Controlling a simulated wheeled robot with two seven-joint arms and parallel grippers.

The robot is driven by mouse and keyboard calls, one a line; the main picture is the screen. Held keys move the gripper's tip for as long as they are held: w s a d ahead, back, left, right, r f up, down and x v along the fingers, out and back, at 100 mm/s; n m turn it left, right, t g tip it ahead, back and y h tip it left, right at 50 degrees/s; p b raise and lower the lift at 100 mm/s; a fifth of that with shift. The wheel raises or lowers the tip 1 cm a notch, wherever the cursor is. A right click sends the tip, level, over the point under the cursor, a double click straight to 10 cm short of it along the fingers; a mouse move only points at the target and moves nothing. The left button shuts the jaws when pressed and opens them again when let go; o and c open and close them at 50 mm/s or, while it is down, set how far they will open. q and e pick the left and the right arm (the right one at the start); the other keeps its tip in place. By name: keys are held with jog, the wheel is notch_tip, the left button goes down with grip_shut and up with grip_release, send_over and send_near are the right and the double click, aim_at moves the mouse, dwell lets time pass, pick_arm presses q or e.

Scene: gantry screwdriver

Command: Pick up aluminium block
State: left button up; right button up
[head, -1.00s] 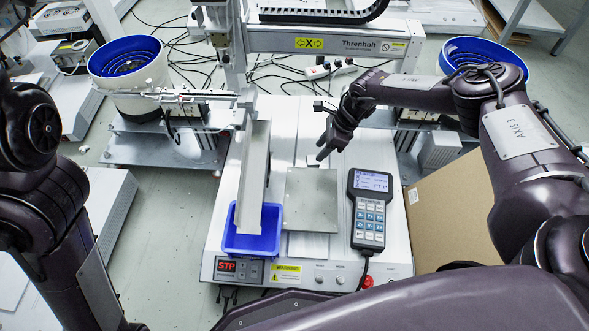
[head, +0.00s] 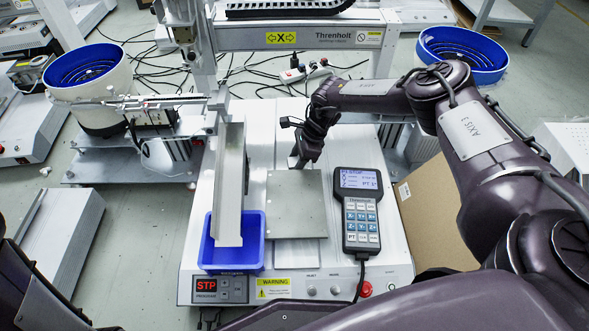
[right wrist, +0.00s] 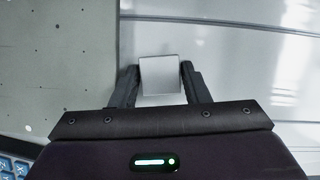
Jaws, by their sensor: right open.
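The aluminium block (right wrist: 160,76) is a small, plain silver-grey block. In the right wrist view it sits between the two dark fingers of my right gripper (right wrist: 161,87), which are open with a gap on both sides. In the head view my right gripper (head: 298,161) points down at the far edge of a square grey plate (head: 296,205), and the block is mostly hidden there. My left gripper is outside both views.
A teach pendant (head: 359,215) lies right of the plate. A blue bin (head: 254,257) under a sloping metal chute (head: 231,190) stands to its left. The gantry beam (head: 300,37) crosses behind. Blue-rimmed feeder bowls stand on both sides.

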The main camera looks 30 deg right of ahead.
jog(key=shift+r, duration=0.1)
jog(key=c, duration=0.7)
jog(key=shift+r, duration=0.1)
